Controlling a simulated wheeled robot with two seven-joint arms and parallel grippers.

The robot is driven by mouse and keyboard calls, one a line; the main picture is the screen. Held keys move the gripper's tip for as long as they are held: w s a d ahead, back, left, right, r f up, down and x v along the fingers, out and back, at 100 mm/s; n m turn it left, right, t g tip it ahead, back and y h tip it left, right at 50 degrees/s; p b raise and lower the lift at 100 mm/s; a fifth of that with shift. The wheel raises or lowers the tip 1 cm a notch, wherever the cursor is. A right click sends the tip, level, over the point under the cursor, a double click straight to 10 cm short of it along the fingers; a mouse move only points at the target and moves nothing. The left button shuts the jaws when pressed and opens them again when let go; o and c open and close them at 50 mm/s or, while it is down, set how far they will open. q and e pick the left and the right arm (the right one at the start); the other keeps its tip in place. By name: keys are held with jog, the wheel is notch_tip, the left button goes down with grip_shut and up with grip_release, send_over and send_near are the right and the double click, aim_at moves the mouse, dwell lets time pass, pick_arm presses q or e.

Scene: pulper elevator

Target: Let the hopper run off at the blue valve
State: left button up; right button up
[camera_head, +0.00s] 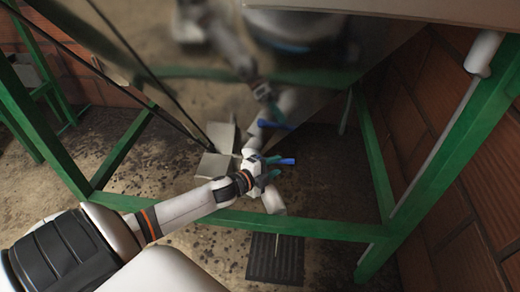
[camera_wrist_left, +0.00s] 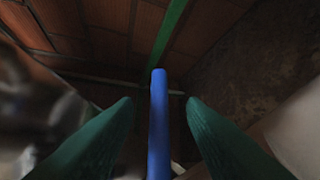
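The blue valve (camera_head: 283,161) shows as a short blue lever on a white pipe (camera_head: 273,202) beneath the shiny metal hopper (camera_head: 345,75). My left gripper (camera_head: 270,170) is at the valve, its fingers partly overlapping the lever in the head view. In the left wrist view the blue lever (camera_wrist_left: 158,125) runs lengthwise between my two dark green fingers, with a visible gap on both sides. The fingers are apart and do not appear to touch it. The valve's body is mostly hidden behind my gripper. My right gripper is out of view.
A green steel frame (camera_head: 135,150) surrounds the hopper, with a low crossbar (camera_head: 310,226) under my left wrist. A dark floor grate (camera_head: 275,259) lies below the pipe. A brick wall (camera_head: 455,230) stands at the right. The hopper's metal mirrors my arm and the lever.

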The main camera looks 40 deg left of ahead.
pick_arm(q)
jog(key=p+v, duration=0.1)
jog(key=v, duration=0.5)
jog(key=shift+s+a+p, duration=0.1)
jog(key=shift+s+p, duration=0.25)
jog(key=shift+p, duration=0.05)
